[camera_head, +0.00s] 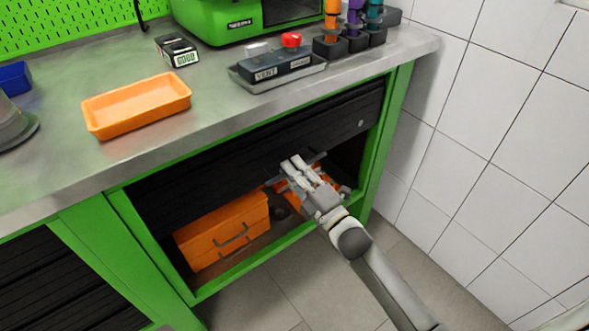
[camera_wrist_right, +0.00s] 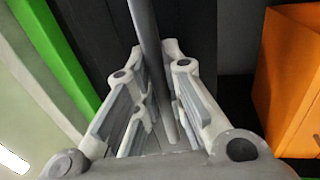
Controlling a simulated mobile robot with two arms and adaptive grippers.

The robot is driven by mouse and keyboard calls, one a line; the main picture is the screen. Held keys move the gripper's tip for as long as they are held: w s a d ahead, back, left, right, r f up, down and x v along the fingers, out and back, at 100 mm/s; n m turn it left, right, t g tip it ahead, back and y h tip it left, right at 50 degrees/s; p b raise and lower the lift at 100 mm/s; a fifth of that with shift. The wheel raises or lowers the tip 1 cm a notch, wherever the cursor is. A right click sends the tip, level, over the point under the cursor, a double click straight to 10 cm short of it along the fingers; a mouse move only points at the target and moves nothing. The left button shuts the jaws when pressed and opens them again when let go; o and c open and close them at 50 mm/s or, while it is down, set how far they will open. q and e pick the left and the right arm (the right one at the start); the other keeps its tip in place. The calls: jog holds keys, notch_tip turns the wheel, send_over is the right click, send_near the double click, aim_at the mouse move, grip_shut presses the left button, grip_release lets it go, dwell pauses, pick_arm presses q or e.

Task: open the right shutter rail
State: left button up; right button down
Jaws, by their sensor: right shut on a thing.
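The right shutter (camera_head: 245,160) is a dark slatted panel under the bench, partly raised, with open space below its lower edge. It also shows behind the fingers in the wrist view (camera_wrist_right: 85,25). My right gripper (camera_head: 293,163) is at the shutter's lower edge, its fingers closed around a grey bar handle (camera_wrist_right: 152,45). The fingers (camera_wrist_right: 158,95) sit on both sides of the bar in the wrist view. The gripper hides most of the handle in the head view. My left gripper is not in view.
Orange cases (camera_head: 222,230) stand inside the opening, one also in the wrist view (camera_wrist_right: 298,80). A green frame (camera_head: 395,125) borders the cabinet. Above are a steel worktop (camera_head: 215,115), an orange tray (camera_head: 137,106) and a labelled control box (camera_head: 275,69). A tiled wall (camera_head: 470,140) stands right.

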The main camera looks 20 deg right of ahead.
jog(key=shift+r, duration=0.1)
jog(key=c, duration=1.5)
grip_release()
jog(key=v, duration=1.2)
